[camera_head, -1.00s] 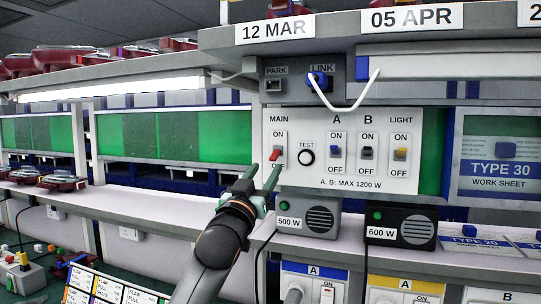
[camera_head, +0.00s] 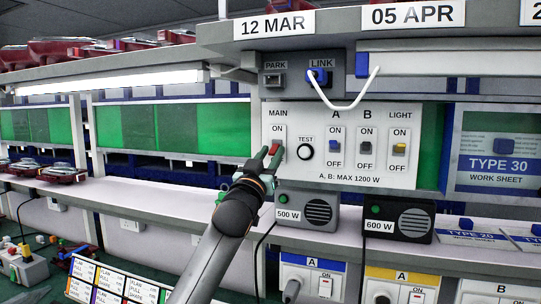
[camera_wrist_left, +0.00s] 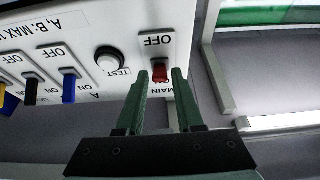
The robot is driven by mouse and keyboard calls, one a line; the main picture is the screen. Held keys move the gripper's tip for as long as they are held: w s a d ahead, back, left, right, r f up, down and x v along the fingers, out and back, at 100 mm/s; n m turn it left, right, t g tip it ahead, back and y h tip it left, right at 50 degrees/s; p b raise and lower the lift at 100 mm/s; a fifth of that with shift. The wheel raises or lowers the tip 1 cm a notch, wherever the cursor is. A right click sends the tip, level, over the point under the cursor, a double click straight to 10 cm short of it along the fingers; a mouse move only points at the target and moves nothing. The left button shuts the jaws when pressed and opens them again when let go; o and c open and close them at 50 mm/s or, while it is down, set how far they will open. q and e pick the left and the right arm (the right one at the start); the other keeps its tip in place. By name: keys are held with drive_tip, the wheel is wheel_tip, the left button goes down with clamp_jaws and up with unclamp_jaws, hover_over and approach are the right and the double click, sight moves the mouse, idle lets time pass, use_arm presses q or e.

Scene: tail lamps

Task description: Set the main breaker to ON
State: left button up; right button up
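The main breaker's red lever (camera_head: 275,149) is on the white switch panel (camera_head: 318,180), between the MAIN and ON labels above and an OFF label hidden by my gripper. In the left wrist view, where the panel looks upside down, the red lever (camera_wrist_left: 160,73) sits close to its OFF label. My left gripper (camera_head: 267,157) is at the lever from below left. Its two green fingers (camera_wrist_left: 162,78) stand on either side of the lever, with gaps visible, so it looks open. My right gripper is not in view.
Right of the breaker are a TEST button (camera_head: 305,152), the blue A switch (camera_head: 335,146), the black B switch (camera_head: 366,148) and the yellow LIGHT switch (camera_head: 399,148). A 500 W box (camera_head: 307,210) stands below the panel. A white cable (camera_head: 340,108) loops above.

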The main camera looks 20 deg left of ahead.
sight(276, 144)
use_arm(q)
clamp_jaws()
drive_tip(key=shift+r, duration=0.15)
idle(0.4)
wheel_tip(276, 144, up, 2)
drive_tip(key=g, duration=0.4)
drive_tip(key=shift+s+g, duration=0.15)
drive_tip(key=shift+g, duration=0.25)
drive_tip(key=shift+w+r+g, duration=0.15)
drive_tip(key=shift+r+g, duration=0.25)
drive_tip(key=shift+g, duration=0.8)
drive_tip(key=shift+w+r+g, duration=0.1)
drive_tip(key=shift+r+g, duration=0.3)
drive_tip(key=shift+g, duration=0.8)
drive_tip(key=shift+w+r+g, duration=0.1)
drive_tip(key=shift+g, duration=0.2)
drive_tip(key=shift+o, duration=1.6)
unclamp_jaws()
